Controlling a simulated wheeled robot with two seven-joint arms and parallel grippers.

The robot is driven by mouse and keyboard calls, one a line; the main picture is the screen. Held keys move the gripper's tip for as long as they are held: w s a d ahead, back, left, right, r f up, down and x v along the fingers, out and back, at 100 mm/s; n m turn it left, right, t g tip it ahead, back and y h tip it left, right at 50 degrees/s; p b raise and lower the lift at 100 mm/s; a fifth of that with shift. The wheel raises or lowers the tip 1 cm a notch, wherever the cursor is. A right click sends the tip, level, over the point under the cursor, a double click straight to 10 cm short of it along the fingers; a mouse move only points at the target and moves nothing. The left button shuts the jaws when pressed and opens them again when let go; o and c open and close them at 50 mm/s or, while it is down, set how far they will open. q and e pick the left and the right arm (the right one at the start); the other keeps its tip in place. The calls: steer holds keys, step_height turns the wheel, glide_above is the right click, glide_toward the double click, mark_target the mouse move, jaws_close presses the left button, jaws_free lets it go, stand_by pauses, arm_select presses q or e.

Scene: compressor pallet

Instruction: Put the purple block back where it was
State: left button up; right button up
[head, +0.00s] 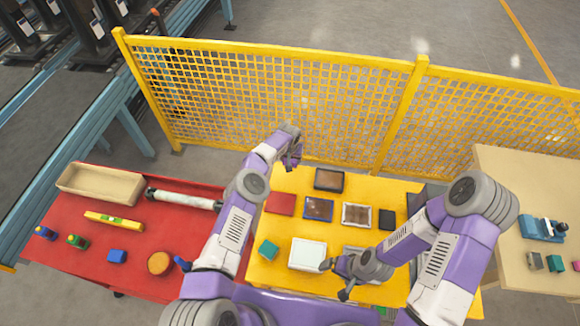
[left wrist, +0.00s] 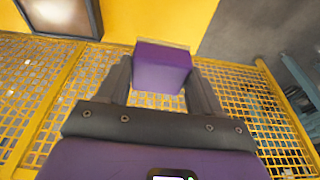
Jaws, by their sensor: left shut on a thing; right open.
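The purple block (left wrist: 163,68) is between the two fingers of my left gripper in the left wrist view, and the fingers are shut on it. In the head view my left gripper (head: 293,163) is at the far edge of the yellow table (head: 262,192), close to the mesh fence. I cannot make out the block in the head view. My right gripper (head: 335,280) is open and empty, low over the front of the yellow table, right of a white tray (head: 307,253).
A red table (head: 70,260) stands left; a yellow fence (head: 270,90) runs behind.

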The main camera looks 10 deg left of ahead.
arm_select(q)
steer(key=shift+a+f, duration=0.25)
steer(key=shift+a, duration=0.1)
steer(key=shift+s+f, duration=0.1)
steer(key=shift+f, duration=0.85)
steer(key=b+x, duration=0.3)
steer(key=shift+s+f, duration=0.35)
steer(key=shift+s, duration=0.05)
steer(key=shift+s+b+x, duration=0.25)
steer(key=shift+b+x, duration=0.8)
steer(key=shift+b, duration=0.2)
steer(key=shift+s+b+x, duration=0.25)
steer(key=shift+b+x, duration=0.85)
steer(key=shift+b, duration=0.1)
arm_select(e)
steer(key=shift+f, duration=3.75)
arm_select(q)
steer(key=shift+f, duration=0.1)
steer(key=shift+f, duration=0.15)
arm_select(e)
steer(key=shift+f, duration=0.2)
arm_select(q)
steer(key=o, duration=1)
arm_select(e)
steer(key=shift+r, duration=0.1)
